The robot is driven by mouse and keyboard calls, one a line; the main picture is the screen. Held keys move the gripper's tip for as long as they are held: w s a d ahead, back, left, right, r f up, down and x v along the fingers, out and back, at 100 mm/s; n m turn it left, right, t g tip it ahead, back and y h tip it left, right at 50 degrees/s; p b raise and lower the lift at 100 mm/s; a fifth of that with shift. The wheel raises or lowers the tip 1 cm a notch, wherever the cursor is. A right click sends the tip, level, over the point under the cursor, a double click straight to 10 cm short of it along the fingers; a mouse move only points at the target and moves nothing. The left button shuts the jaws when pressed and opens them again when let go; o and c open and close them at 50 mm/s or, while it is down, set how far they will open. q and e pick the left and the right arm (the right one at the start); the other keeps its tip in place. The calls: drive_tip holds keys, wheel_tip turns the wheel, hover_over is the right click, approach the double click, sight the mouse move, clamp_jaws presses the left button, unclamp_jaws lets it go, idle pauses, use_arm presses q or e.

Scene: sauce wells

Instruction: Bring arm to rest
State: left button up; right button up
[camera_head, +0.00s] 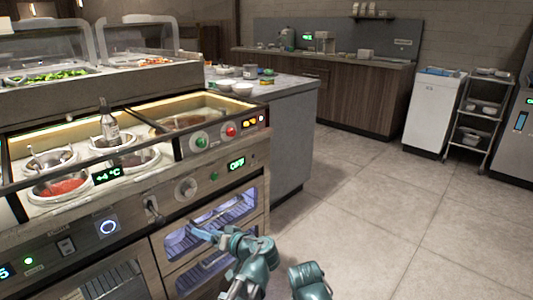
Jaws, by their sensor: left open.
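My left gripper (203,233) is in front of the lit glass door (213,224) low on the counter's front. It is open, and I see nothing between its fingers. Its teal arm comes up from the bottom edge. A second teal arm part of mine shows at the bottom, right of it, with no gripper visible there. I cannot tell whether the left gripper touches the door.
White bowls (242,89) stand on the grey worktop behind. Open tiled floor (390,220) lies to the right; a white cabinet (432,110) and a shelf rack (475,125) stand farther back.

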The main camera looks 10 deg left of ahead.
use_arm(q)
drive_tip(key=s+d+f+m+g+h, duration=0.3)
drive_tip(key=s+f+g+h, duration=0.45)
drive_tip(key=f, duration=0.75)
drive_tip(key=s+d+r+m+h+p, duration=0.1)
drive_tip(key=s+d+m+h, duration=0.15)
drive_tip(key=s+d, duration=0.35)
drive_tip(key=s+d+m+h+p, duration=0.1)
drive_tip(key=s+d+m+h, duration=0.2)
drive_tip(key=d, duration=0.5)
wheel_tip(320, 180, up, 38)
drive_tip(key=s+y+p, duration=0.1)
drive_tip(key=p, duration=3.7)
drive_tip(key=shift+s+d+r+g, duration=0.15)
drive_tip(key=shift+d+g, duration=0.2)
drive_tip(key=shift+d, duration=0.05)
drive_tip(key=shift+c, duration=0.2)
